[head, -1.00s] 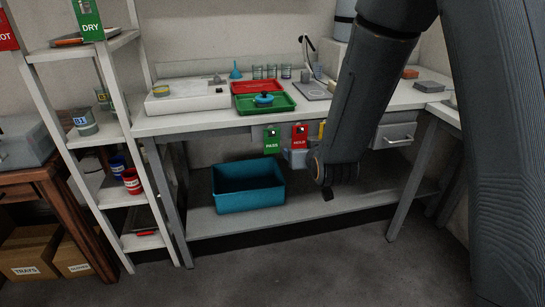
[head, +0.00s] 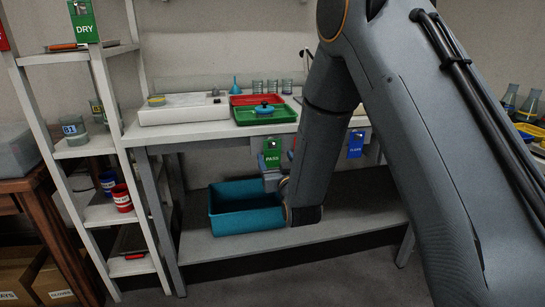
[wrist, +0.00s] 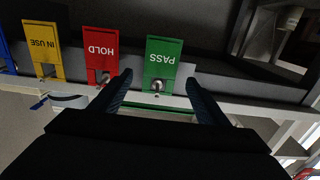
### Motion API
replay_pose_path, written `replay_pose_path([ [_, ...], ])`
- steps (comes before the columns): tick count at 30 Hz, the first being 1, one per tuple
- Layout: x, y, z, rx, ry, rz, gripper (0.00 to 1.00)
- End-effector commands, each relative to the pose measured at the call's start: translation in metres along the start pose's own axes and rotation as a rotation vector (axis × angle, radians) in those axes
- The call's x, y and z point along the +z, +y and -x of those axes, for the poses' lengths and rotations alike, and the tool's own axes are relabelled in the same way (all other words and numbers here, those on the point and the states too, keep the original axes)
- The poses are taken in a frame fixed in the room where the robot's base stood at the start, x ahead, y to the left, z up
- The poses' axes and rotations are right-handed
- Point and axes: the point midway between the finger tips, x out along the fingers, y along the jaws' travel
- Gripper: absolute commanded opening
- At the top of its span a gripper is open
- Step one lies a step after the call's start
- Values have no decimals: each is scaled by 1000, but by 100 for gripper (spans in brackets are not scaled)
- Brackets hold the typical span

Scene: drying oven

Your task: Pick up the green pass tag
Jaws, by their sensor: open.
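The green PASS tag (head: 272,152) hangs from the front edge of the workbench. In the wrist view the green PASS tag (wrist: 165,60) appears upside down on a small peg, with its lettering facing me. My gripper (wrist: 158,84) is open, its two dark fingers apart on either side of the tag's peg end. Most of the tag shows beyond the fingertips, and I cannot tell if they touch it. In the head view my gripper (head: 272,180) is small and partly hidden by my arm, just below the tag.
A red HOLD tag (wrist: 99,52) and a yellow IN USE tag (wrist: 43,50) hang beside the green one. A blue tag (head: 356,143) hangs farther right. A teal bin (head: 240,222) stands on the lower shelf. Green (head: 245,118) and red trays lie on the bench.

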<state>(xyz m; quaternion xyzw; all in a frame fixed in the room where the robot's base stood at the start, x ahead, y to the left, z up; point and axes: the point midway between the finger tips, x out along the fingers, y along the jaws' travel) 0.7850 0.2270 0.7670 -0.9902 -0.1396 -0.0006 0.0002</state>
Motion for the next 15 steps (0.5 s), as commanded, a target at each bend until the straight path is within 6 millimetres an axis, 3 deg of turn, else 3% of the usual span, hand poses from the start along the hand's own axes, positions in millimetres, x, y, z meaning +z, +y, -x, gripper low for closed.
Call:
replay_pose_path([
  [6,0,0,-26,0,0,0,69],
  [14,-1,0,-29,0,-2,0,69],
  [15,-1,0,-29,0,-2,0,65],
])
